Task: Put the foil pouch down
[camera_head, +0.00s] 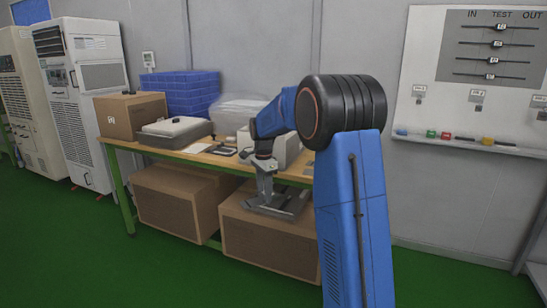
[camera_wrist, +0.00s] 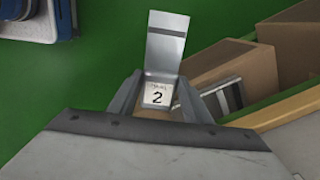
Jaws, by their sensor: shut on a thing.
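The foil pouch (camera_wrist: 165,45) is silver in the wrist view, and a white label marked "2" (camera_wrist: 158,96) shows at its near end. My gripper (camera_wrist: 159,98) is shut on the pouch, with a finger on each side of the label. In the head view my gripper (camera_head: 265,188) points down in front of the table's near edge, above the cardboard boxes. Flat grey shapes show at its tip there; I cannot tell pouch from finger in them. In the wrist view the green floor lies behind the pouch.
The wooden table (camera_head: 168,150) carries a cardboard box (camera_head: 130,116), a grey case (camera_head: 175,132), blue crates (camera_head: 182,92) and a clear bin (camera_head: 237,113). Two large cardboard boxes (camera_head: 178,200) (camera_head: 262,243) stand beneath it. Green floor is open in front.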

